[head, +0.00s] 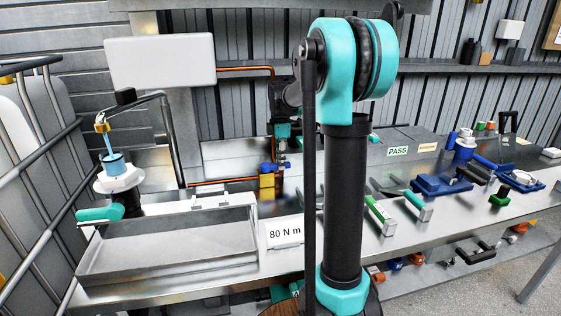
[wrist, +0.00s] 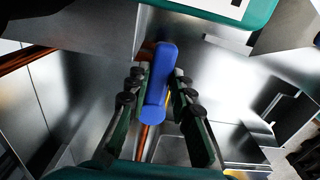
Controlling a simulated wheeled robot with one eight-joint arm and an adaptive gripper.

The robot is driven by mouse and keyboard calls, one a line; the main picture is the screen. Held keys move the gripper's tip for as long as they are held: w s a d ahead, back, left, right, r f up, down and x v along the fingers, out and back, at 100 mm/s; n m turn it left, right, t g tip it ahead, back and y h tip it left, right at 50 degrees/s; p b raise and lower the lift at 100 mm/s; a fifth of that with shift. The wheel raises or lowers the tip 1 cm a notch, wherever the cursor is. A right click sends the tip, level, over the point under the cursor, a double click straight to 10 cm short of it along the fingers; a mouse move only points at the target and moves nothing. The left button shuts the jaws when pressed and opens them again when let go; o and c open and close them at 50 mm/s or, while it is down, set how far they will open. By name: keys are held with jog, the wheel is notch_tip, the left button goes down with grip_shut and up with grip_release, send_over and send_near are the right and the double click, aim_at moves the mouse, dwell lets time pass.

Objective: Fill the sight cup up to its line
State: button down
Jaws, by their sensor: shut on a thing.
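The sight cup (head: 115,164) looks light blue and stands on a white flanged piece at the left. A thin pale blue column, which looks like running liquid, drops into it from a brass spout (head: 102,126). Its line and its level are too small to tell. My gripper (wrist: 160,84) is shut on a blue handle (wrist: 157,82), with one finger on each side of it. Copper pipe shows behind the handle. In the head view my gripper (head: 281,158) is small, partly dark, at the back of the bench beside a blue and yellow fitting (head: 267,181).
A shallow metal tray (head: 170,262) stands on the bench front left. A cage-framed white tank (head: 30,150) is at the far left. An "80 N m" sign (head: 285,233), green-handled tools (head: 418,203) and blue fixtures (head: 440,185) occupy the bench right of it.

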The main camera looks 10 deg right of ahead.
jog(key=shift+s+m, duration=0.15)
jog(key=shift+m, duration=0.15)
jog(key=s+m, duration=0.1)
jog(key=m, duration=0.2)
jog(key=shift+s+a+m, duration=0.2)
jog(key=shift+s+m, duration=0.1)
jog(key=shift+s, duration=0.05)
jog(key=s+m, duration=0.1)
jog(key=m, duration=0.1)
jog(key=a+m, duration=0.1)
jog(key=m, duration=0.1)
jog(key=shift+s, duration=0.4)
jog(key=a+m, duration=0.1)
jog(key=m, duration=0.1)
jog(key=s+a+m, duration=0.1)
jog(key=m, duration=0.2)
jog(key=shift+s, duration=0.15)
jog(key=shift+s+a+m, duration=0.1)
jog(key=shift+a+m, duration=0.45)
jog(key=shift+m, duration=0.65)
jog(key=shift+s+a+m, duration=0.1)
jog(key=shift+a+m, duration=0.45)
jog(key=shift+m, duration=0.65)
jog(key=c, duration=1.3)
grip_release()
jog(key=shift+r, duration=0.1)
